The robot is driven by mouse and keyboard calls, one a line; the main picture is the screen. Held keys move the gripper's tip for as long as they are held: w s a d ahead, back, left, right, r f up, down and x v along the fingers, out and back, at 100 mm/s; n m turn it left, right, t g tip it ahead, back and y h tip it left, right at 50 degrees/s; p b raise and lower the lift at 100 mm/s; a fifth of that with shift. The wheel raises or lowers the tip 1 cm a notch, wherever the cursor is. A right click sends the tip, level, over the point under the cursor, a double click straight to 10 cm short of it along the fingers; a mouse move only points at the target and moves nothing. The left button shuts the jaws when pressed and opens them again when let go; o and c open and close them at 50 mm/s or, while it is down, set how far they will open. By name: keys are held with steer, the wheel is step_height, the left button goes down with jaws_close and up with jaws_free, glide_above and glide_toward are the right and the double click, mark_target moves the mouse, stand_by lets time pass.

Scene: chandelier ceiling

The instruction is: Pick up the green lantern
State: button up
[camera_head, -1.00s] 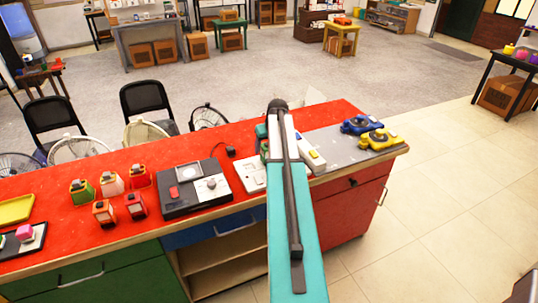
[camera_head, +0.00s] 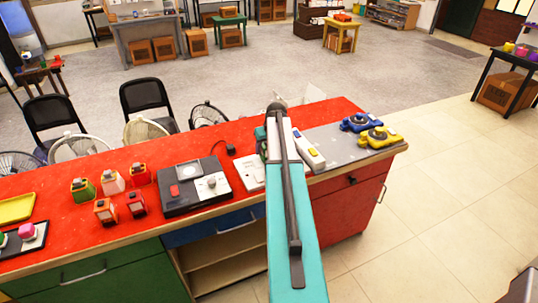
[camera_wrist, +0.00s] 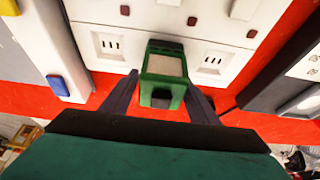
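In the wrist view a green lantern (camera_wrist: 164,66) with a pale front panel and a dark top stands between the two fingers of my gripper (camera_wrist: 162,92). The fingers are spread on either side of it, with a narrow gap visible at the left; contact at the right is unclear. In the head view my arm reaches over the red counter and its end hides most of this spot; bits of green show beside it (camera_head: 263,149). Another green lantern-like item (camera_head: 83,190) stands farther left on the counter.
A white panel with sockets (camera_wrist: 108,44) lies behind the lantern. A white block with coloured buttons (camera_wrist: 45,45) is at its left, a grey device (camera_wrist: 290,85) at its right. Red and orange lanterns (camera_head: 105,211), a black device (camera_head: 195,187) and blue and yellow items (camera_head: 377,137) share the counter (camera_head: 60,215).

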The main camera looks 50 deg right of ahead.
steer(key=c, duration=1.2)
steer(key=shift+r, duration=0.1)
steer(key=shift+r+b, duration=1)
steer(key=shift+r, duration=0.65)
steer(key=s+a+r+b, duration=0.1)
steer(key=s+b, duration=0.3)
steer(key=s, duration=1.2)
steer(key=shift+a+r, duration=0.25)
steer(key=shift+a, duration=0.05)
steer(key=shift+w, duration=0.1)
